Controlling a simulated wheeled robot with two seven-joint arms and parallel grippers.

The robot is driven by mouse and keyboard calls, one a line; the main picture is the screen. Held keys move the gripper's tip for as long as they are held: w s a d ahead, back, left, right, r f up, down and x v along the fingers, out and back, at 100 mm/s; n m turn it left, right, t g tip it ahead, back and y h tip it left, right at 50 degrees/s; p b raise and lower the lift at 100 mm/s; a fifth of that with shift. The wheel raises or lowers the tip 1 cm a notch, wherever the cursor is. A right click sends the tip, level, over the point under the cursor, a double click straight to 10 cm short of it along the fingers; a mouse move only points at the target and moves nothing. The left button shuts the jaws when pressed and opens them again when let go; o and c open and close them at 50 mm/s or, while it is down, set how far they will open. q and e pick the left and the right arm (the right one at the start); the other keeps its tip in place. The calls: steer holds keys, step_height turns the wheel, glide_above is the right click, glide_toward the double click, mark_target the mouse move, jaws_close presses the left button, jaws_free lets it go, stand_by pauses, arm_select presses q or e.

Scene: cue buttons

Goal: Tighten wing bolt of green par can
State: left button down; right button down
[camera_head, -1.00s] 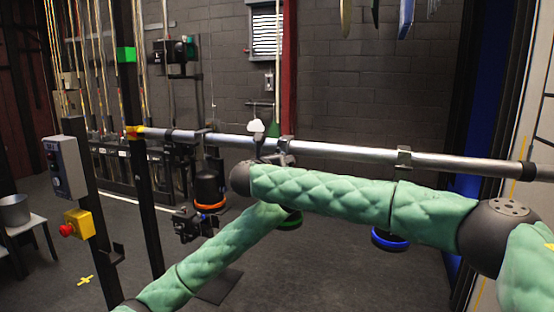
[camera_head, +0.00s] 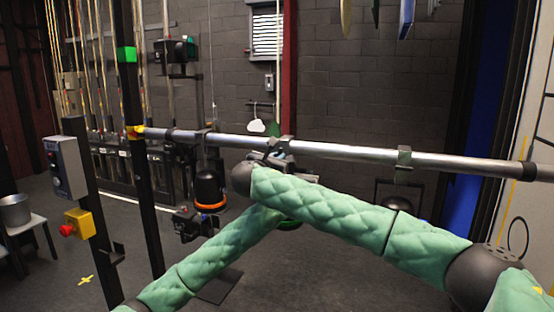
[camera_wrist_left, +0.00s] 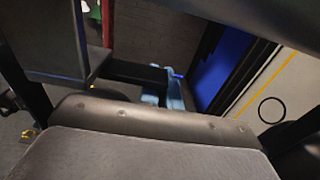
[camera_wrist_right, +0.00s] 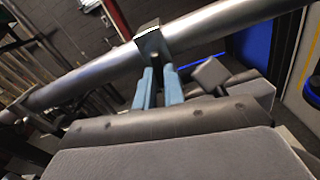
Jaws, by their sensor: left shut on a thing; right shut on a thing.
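The green par can shows only as a green ring (camera_head: 290,225) below my crossed arms; most of its body is hidden. Its clamp (camera_head: 285,144) hangs on the horizontal pipe. In the right wrist view the clamp (camera_wrist_right: 152,42) hooks over the pipe, and my right gripper (camera_wrist_right: 160,82) is shut just under it. The wing bolt is hidden between the pale blue fingers. My left gripper (camera_wrist_left: 168,92) is shut at a dark bar (camera_wrist_left: 135,70), seemingly part of the lamp's yoke; the contact is unclear. The left gripper is hidden in the head view.
The steel pipe (camera_head: 345,152) runs across the view. An orange-ringed can (camera_head: 209,188) hangs left of the green one. Another clamp (camera_head: 403,158) is to the right, its lamp mostly behind my right arm. A control box (camera_head: 64,166) and yellow-red stop button (camera_head: 78,224) stand left.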

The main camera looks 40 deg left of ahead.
steer(key=c, duration=1.8)
jaws_free()
steer(key=shift+o, duration=0.2)
steer(key=shift+s, duration=0.1)
steer(key=v, duration=1.1)
steer(key=shift+s, duration=0.4)
